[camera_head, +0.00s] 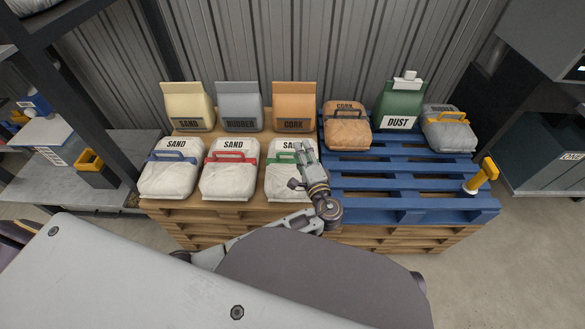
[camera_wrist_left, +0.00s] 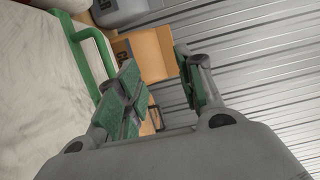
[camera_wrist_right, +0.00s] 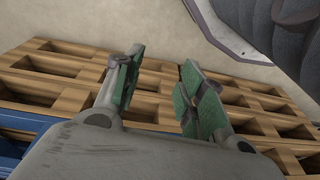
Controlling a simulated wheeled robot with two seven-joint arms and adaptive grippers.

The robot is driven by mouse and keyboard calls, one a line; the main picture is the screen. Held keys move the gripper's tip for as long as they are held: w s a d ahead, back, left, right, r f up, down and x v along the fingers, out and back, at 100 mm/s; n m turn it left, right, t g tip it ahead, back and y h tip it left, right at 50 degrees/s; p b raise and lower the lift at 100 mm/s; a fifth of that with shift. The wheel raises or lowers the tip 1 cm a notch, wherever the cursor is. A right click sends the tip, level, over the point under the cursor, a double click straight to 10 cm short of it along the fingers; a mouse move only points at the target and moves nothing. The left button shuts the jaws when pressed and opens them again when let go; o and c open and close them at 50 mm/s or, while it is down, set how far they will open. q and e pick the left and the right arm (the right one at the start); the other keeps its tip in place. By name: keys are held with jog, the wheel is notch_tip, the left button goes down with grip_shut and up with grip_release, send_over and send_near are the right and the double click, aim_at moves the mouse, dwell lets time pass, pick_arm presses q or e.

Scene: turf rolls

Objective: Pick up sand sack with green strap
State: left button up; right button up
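The sand sack with the green strap (camera_head: 281,184) is white. It lies at the front right of the wooden pallet, beside the sack with the red strap. My left gripper (camera_head: 304,168) is in front of its right part and hides some of it. In the left wrist view the white sack (camera_wrist_left: 42,90) and its green strap handle (camera_wrist_left: 96,52) show on the left. My left gripper (camera_wrist_left: 160,88) is open there, its fingers apart with nothing between them, beside the handle. My right gripper (camera_wrist_right: 158,88) is open and empty, with pallet slats beyond it.
White sand sacks with a red strap (camera_head: 229,184) and a blue strap (camera_head: 167,182) stand to the left. Tan, grey and orange bags (camera_head: 295,108) stand behind. The blue pallet (camera_head: 400,185) on the right holds a cork sack (camera_head: 347,130), a green dust bag (camera_head: 399,108) and a grey sack (camera_head: 448,134).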

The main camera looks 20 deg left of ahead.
aim_at(298, 173)
pick_arm(q)
jog(key=shift+s+a+y, duration=0.25)
jog(key=shift+a+y, duration=0.05)
jog(key=shift+a, duration=0.1)
pick_arm(e)
jog(key=shift+s, duration=0.3)
pick_arm(q)
notch_tip(298, 173, down, 8)
jog(key=shift+r+b, duration=0.2)
jog(key=shift+b, duration=0.9)
jog(key=shift+w+f, duration=0.15)
jog(key=shift+f, duration=0.15)
jog(key=shift+w+a+r, duration=0.1)
jog(key=shift+w+a, duration=0.1)
jog(key=shift+a, duration=0.05)
jog(key=shift+w+a, duration=0.1)
jog(key=shift+w, duration=0.1)
pick_arm(e)
jog(key=r, duration=0.3)
jog(key=shift+w+a, duration=0.2)
jog(key=shift+a, duration=0.15)
jog(key=shift+w, duration=0.15)
